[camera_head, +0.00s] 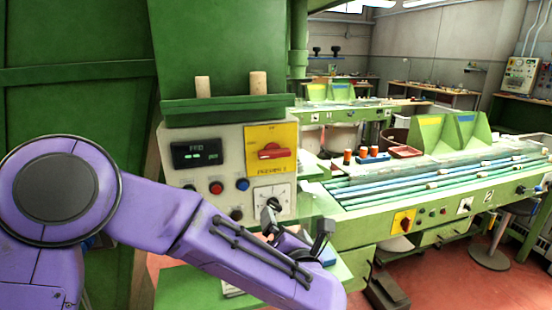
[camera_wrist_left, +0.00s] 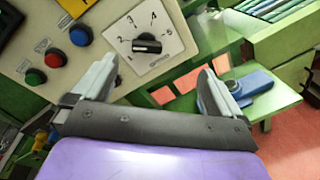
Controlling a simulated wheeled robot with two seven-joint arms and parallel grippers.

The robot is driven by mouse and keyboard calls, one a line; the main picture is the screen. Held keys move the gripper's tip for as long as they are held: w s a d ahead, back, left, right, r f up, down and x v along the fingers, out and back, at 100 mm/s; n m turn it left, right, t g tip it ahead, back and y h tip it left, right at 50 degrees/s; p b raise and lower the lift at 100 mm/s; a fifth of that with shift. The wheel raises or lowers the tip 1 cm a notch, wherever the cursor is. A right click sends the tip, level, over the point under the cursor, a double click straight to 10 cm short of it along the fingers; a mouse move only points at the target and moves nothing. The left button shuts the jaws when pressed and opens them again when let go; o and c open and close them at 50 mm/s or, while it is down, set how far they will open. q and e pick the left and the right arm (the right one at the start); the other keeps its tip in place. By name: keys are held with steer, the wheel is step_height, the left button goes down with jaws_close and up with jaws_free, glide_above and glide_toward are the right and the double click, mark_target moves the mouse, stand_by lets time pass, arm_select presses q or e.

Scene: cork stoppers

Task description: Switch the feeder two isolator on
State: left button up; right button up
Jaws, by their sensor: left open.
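A yellow plate (camera_head: 259,164) with a red rotary isolator handle (camera_head: 272,151) is on the upper right of the grey control panel; the handle lies roughly horizontal. Its lettering is too small to read surely. A second yellow plate with a red knob (camera_head: 403,222) is on the green machine at right, which bears a "2". I cannot tell which is feeder two's. My left gripper (camera_head: 298,224) is open and empty, in front of the panel's lower right, below the first handle. In the left wrist view its open jaws (camera_wrist_left: 155,75) hold nothing. The right gripper is out of view.
A white dial with a black knob (camera_wrist_left: 147,44) is just beyond the open jaws. Red (camera_head: 216,188) and blue (camera_head: 242,185) buttons are beside it. A blue object (camera_wrist_left: 249,85) lies on a green shelf. Two corks (camera_head: 258,83) stand above the panel.

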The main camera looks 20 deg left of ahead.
mark_target(276, 154)
arm_select(q)
steer(key=s+d+r+n+y, duration=0.1)
steer(key=s+r+n, duration=0.1)
steer(key=r+n, duration=0.45)
steer(key=s+d+r+n+y, duration=0.1)
steer(key=s+r+n, duration=0.2)
steer(key=r, duration=0.6)
steer(key=p+x, duration=0.2)
steer(key=x, duration=0.2)
steer(key=p+x, duration=0.2)
steer(key=x, duration=0.3)
steer(key=shift+w+d+r+p, duration=0.1)
steer(key=shift+w+d+p, duration=0.1)
steer(key=shift+w+p, duration=0.2)
steer(key=shift+w+a, duration=0.2)
steer(key=shift+w, duration=0.3)
steer(key=c, duration=1)
